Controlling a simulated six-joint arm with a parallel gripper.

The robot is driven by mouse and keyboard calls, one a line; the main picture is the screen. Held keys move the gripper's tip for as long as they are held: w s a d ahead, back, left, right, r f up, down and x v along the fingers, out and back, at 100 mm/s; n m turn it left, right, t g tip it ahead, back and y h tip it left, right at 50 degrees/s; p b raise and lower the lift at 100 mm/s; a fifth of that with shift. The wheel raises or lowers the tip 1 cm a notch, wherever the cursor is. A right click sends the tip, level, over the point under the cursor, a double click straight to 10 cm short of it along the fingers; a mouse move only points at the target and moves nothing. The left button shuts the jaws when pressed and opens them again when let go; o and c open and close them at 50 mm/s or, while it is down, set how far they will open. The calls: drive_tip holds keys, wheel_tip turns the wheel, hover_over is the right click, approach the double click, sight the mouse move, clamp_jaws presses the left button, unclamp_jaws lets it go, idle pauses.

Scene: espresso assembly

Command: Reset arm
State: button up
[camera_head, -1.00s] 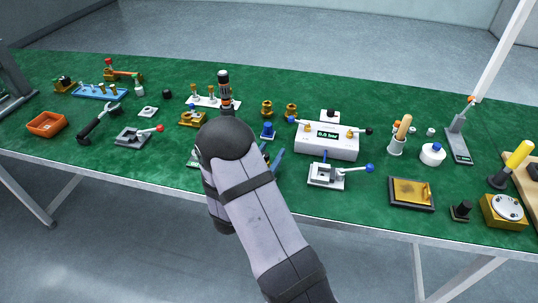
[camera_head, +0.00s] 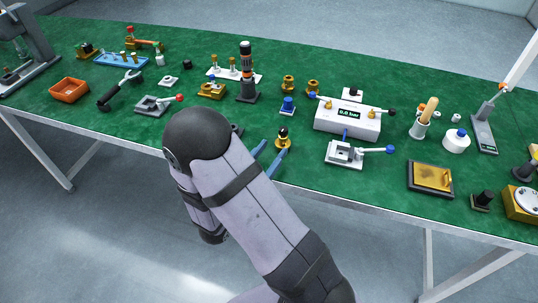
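My arm reaches up from the bottom of the head view, its rounded dark joint over the table's front edge. My gripper (camera_head: 273,149) shows as two blue fingers to the right of that joint. The fingers are apart with green mat between them, and I see nothing held. A small brass piece with a black top (camera_head: 283,138) stands just beyond the right fingertip; whether they touch is unclear. The gripper's body is hidden behind my arm.
A white gauge box (camera_head: 347,119) and a grey clamp with a blue-knobbed lever (camera_head: 345,153) are to the right. A dark column with orange bands (camera_head: 247,75) stands behind. An orange tray (camera_head: 69,91) and a black-handled tool (camera_head: 119,91) lie left.

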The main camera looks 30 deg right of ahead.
drive_tip(key=shift+s+a, duration=0.2)
drive_tip(key=shift+a, duration=0.1)
drive_tip(key=s+d+r+m+g+p, duration=0.1)
drive_tip(key=s+m+g, duration=0.1)
drive_tip(key=s, duration=0.1)
drive_tip(key=s+d+r+m+g+p, duration=0.2)
drive_tip(key=s+g, duration=0.1)
drive_tip(key=s+d+r+m+g+p, duration=0.1)
drive_tip(key=s+d+m+g, duration=0.1)
drive_tip(key=s+m, duration=0.1)
drive_tip(key=shift+d+r+g+p, duration=0.15)
drive_tip(key=shift+d+g+p, duration=0.1)
drive_tip(key=shift+g+p, duration=0.1)
drive_tip(key=s+a+r+m+g+y+p, duration=0.2)
drive_tip(key=s+a+m+g+y+p, duration=0.55)
drive_tip(key=s+m, duration=0.45)
drive_tip(key=w+a+r+m+t+y+p, duration=0.4)
drive_tip(key=w+a+r+m+t+y, duration=0.1)
drive_tip(key=a+y, duration=0.2)
drive_tip(key=shift+a+r+m+p, duration=0.15)
drive_tip(key=shift+a+m+p, duration=0.2)
drive_tip(key=shift+a, duration=0.5)
drive_tip(key=shift+y, duration=0.25)
